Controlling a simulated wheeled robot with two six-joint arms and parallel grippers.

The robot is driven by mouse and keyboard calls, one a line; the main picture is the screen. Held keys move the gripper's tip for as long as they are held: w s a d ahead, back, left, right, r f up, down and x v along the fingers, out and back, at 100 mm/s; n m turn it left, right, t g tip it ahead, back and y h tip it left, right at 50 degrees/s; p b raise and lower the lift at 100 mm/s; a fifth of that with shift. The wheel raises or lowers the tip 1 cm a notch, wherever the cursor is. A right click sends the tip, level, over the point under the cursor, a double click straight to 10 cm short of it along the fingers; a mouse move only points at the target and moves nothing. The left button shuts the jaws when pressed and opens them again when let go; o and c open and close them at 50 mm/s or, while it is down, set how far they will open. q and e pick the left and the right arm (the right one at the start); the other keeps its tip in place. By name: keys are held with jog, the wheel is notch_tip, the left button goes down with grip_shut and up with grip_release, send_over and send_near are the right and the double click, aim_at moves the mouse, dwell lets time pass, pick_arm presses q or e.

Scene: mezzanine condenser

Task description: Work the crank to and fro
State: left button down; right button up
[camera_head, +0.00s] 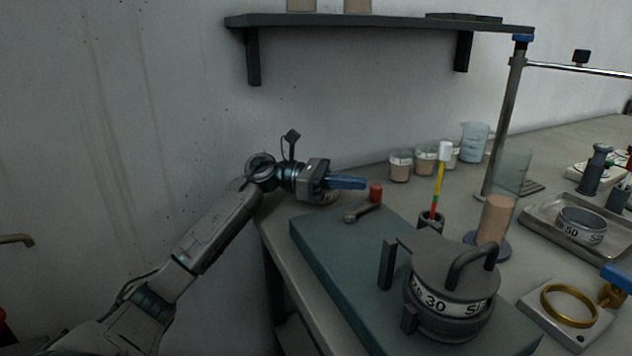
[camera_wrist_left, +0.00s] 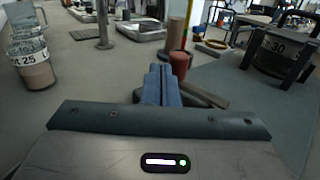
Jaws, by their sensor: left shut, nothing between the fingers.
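The crank (camera_head: 358,212) is a short grey arm with an upright red knob (camera_head: 376,193), at the far left corner of a dark green base plate (camera_head: 330,250). In the left wrist view the red knob (camera_wrist_left: 179,65) stands just beyond the fingertips, and part of the crank arm (camera_wrist_left: 207,95) shows to their right. My left gripper (camera_head: 362,183) comes in from the left with its blue fingers shut and empty. Its tips are close to the knob; I cannot tell whether they touch it. My right gripper is not in view.
A round dark housing with a handle (camera_head: 448,300) stands on the plate's near part. Behind are a cup with a coloured stick (camera_head: 431,220), a glass cylinder (camera_head: 500,200), a stand rod (camera_head: 506,110) and several beakers (camera_head: 400,166). A wall shelf (camera_head: 370,22) hangs above.

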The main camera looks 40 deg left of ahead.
pick_arm(q)
jog(key=b+v, duration=0.2)
jog(key=v, duration=0.6)
jog(key=shift+f, duration=0.1)
jog(key=shift+s+a, duration=0.35)
jog(key=shift+a, duration=0.2)
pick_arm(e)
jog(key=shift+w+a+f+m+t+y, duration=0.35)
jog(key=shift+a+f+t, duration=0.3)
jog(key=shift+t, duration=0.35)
